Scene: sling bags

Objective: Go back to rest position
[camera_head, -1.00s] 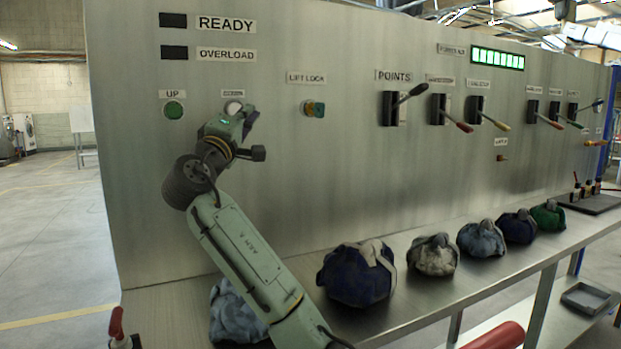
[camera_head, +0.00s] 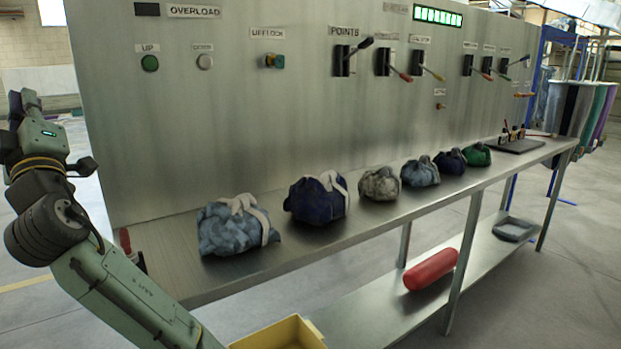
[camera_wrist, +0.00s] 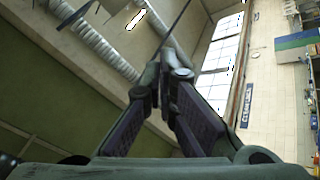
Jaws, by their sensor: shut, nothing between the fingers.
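My gripper (camera_wrist: 162,85) shows in the wrist view with its fingers drawn together at the tips and nothing between them. Behind it are the ceiling, ducts and windows. In the head view my arm stands folded upward at the left edge, apart from the panel and the bench, and the fingers are not clearly seen there. Several sling bags sit in a row on the metal bench (camera_head: 180,280): a light blue one (camera_head: 225,232) nearest, then a dark blue one (camera_head: 312,200), a grey one (camera_head: 380,184), and more blue and green ones farther right.
The steel control panel (camera_head: 240,120) rises behind the bench, with buttons and levers. A red cylinder (camera_head: 432,269) lies on the lower shelf. A yellow bin (camera_head: 270,335) is at the bottom. A dark tray (camera_head: 515,146) sits at the bench's far end.

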